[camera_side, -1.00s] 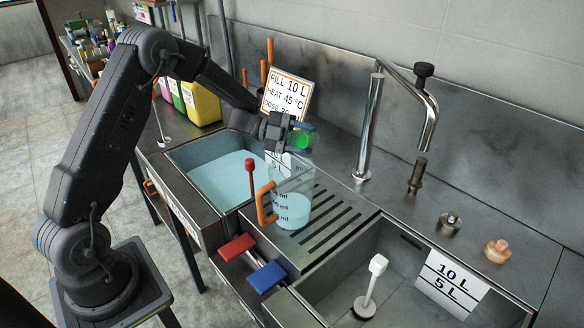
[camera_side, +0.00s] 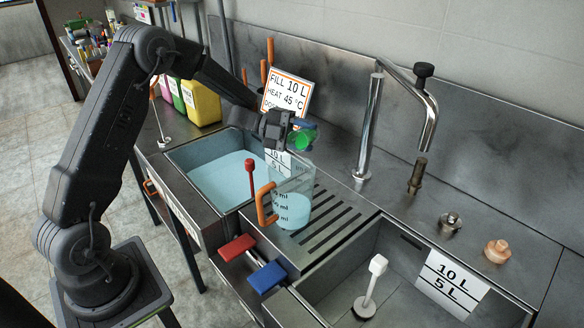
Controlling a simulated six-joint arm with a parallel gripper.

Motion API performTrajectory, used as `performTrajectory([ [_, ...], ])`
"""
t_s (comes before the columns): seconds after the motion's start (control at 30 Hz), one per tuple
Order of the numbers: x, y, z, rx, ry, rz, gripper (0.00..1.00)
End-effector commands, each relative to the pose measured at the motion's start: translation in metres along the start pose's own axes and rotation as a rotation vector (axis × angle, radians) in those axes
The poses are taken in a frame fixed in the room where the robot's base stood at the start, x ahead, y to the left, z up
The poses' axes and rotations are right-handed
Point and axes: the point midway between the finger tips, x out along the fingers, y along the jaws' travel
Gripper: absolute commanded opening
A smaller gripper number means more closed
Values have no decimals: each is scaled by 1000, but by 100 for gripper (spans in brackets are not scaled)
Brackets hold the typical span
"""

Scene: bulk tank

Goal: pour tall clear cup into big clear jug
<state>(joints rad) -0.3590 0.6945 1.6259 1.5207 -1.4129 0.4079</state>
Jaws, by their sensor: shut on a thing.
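The big clear jug (camera_side: 296,185) stands upright on the ribbed drainer between the two basins. It has an orange handle on its left, printed ml marks and pale blue liquid in its lower part. My gripper (camera_side: 287,132) is above the jug's rim, shut on the tall clear cup (camera_side: 305,140). The cup is tilted and shows green, with a blue part at its top. Much of the cup is hidden by my gripper, and its mouth is hard to make out. I cannot see a stream falling from it.
The left basin (camera_side: 190,165) holds pale blue water; the right basin (camera_side: 335,262) has a white-topped plug. A red-knobbed rod (camera_side: 250,165) stands just left of the jug. A tall tap (camera_side: 370,125) and a sign (camera_side: 287,92) stand behind. Red and blue levers stick out in front.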

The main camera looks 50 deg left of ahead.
Motion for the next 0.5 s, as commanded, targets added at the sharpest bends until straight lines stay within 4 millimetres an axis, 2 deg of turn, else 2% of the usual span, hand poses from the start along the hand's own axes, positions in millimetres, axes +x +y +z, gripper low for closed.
performTrajectory([
  [0.5, 0, -5, -5, 71, -5, -1, 22],
])
